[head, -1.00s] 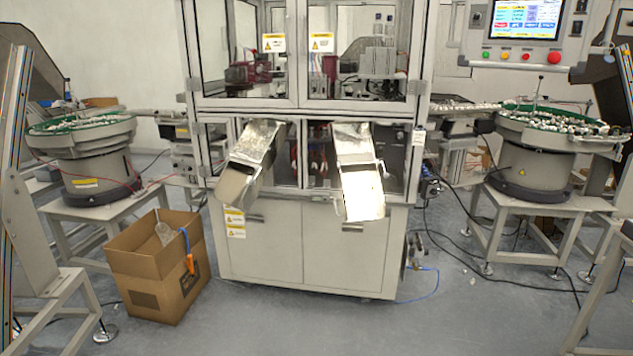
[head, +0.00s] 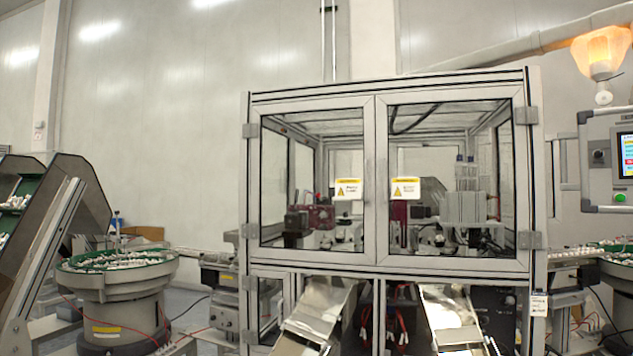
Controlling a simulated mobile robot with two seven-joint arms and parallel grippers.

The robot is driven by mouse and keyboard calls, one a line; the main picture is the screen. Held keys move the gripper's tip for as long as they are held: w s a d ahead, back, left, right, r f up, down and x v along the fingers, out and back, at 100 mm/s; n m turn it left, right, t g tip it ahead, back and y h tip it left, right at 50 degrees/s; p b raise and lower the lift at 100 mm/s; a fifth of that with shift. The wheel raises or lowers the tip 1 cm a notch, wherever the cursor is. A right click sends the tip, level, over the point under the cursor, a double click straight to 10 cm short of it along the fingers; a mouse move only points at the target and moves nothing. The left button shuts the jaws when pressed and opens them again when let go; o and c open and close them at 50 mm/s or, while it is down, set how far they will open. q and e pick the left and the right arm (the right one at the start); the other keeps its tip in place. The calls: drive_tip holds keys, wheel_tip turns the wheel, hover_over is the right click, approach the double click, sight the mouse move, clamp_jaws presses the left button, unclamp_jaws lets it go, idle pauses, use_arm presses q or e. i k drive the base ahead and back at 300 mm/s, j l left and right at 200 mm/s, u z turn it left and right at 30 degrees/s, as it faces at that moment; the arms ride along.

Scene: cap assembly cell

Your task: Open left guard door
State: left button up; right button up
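The left guard door (head: 312,183) is a clear panel in a pale metal frame, on the upper half of the machine in the head view. It is shut, flush beside the right guard door (head: 452,183). Its hinges are on its left side, and a warning label (head: 348,189) sits near its inner edge. A slim vertical handle appears to run along the seam between the doors, too small to make out clearly. Neither of my grippers shows in the view.
Two metal chutes, a left one (head: 314,312) and a right one (head: 452,318), stick out below the doors. A bowl feeder (head: 118,285) stands at the left. A control panel (head: 608,160) hangs at the right under an orange lamp (head: 601,52).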

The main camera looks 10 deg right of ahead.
sight(346, 188)
drive_tip(key=i+j, duration=0.1)
drive_tip(key=i, duration=0.55)
drive_tip(key=i+j+z, duration=0.1)
drive_tip(key=i, duration=0.5)
drive_tip(key=i+j+z, duration=0.2)
drive_tip(key=i+z, duration=0.2)
drive_tip(key=i+j+z, duration=0.4)
drive_tip(key=i+l, duration=0.05)
drive_tip(key=l, duration=0.05)
